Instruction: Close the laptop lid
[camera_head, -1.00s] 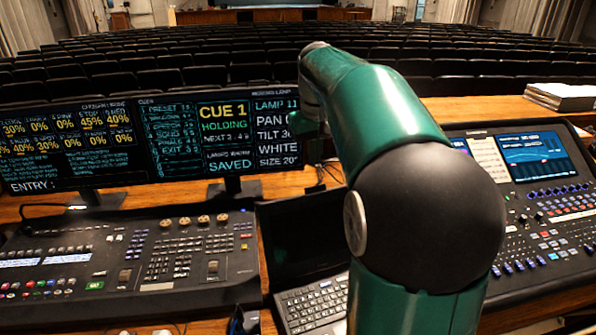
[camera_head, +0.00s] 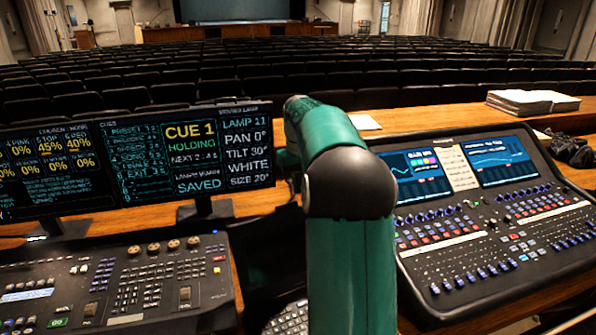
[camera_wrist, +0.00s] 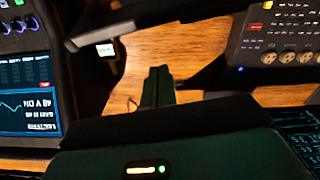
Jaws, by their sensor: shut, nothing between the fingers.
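The laptop stands open on the desk in the head view, left of my arm. Its dark lid (camera_head: 265,250) is raised, and part of its keyboard (camera_head: 288,320) shows at the bottom edge. My arm hides the laptop's right side. In the wrist view a dark slanted panel, which looks like the lid (camera_wrist: 130,18), crosses the top. My gripper (camera_wrist: 160,70) is shut and empty, its fingers over bare wood just short of that panel. I cannot tell whether they touch it. In the head view my gripper is hidden behind my arm.
A lighting console (camera_head: 120,285) lies left of the laptop and a mixing console (camera_head: 490,230) right of it. Monitors (camera_head: 195,155) stand behind on the left. A paper stack (camera_head: 533,101) lies at the back right. Bare wood (camera_head: 430,122) shows behind the mixing console.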

